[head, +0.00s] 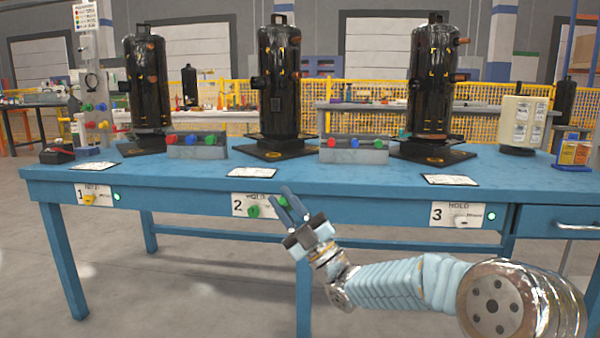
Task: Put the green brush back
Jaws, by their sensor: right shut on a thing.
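My right gripper (292,203) is in front of the table's front edge, near the station 2 label. It is shut, and a small bit of the green brush (281,201) shows at its fingers. Most of the brush is hidden or too small to make out. To its left, a green knob-like piece (253,211) sits on the front label of station 2. My left gripper is out of view.
Three black compressors (143,85) (279,80) (433,80) stand on the blue table (220,182). Grey trays (197,151) (353,155) with coloured caps stand between them. White sheets (253,173) lie near the front edge.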

